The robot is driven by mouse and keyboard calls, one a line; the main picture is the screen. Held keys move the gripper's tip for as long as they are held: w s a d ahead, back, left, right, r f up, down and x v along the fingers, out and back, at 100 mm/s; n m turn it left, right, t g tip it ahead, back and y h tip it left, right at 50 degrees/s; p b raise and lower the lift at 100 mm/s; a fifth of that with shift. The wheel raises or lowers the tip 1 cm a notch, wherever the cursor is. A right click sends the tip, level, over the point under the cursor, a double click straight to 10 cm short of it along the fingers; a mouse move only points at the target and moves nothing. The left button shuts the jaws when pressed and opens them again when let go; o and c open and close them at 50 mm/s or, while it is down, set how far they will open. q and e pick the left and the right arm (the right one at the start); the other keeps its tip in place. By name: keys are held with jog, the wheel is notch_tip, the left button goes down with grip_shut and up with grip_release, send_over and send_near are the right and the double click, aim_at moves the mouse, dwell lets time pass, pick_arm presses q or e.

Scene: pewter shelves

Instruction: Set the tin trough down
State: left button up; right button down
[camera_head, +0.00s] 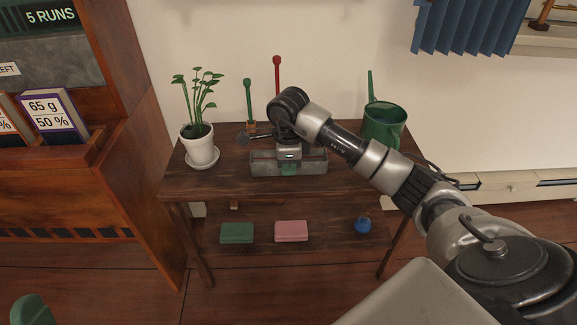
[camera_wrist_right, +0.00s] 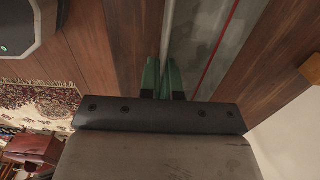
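The tin trough (camera_head: 262,164) is a long, low grey metal box at the middle of the upper wooden shelf. It looks level, at or just above the shelf top; I cannot tell whether it touches. My right gripper (camera_head: 289,170) comes down over it from above, with a green fingertip in front of its near wall. In the right wrist view, the green fingers (camera_wrist_right: 164,80) stand close on both sides of the trough's thin wall (camera_wrist_right: 168,35), shut on it. My wrist hides part of the trough.
On the wooden shelf unit (camera_head: 180,187), a potted plant (camera_head: 199,145) stands left and a green watering can (camera_head: 384,125) right. A green-handled tool (camera_head: 248,100) and red-handled tool (camera_head: 277,75) stand behind. Green (camera_head: 237,233) and pink (camera_head: 291,231) boxes and a blue ball (camera_head: 363,225) lie below.

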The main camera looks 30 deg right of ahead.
jog(key=shift+f, duration=0.1)
jog(key=c, duration=1.4)
grip_release()
jog(key=shift+o, duration=0.2)
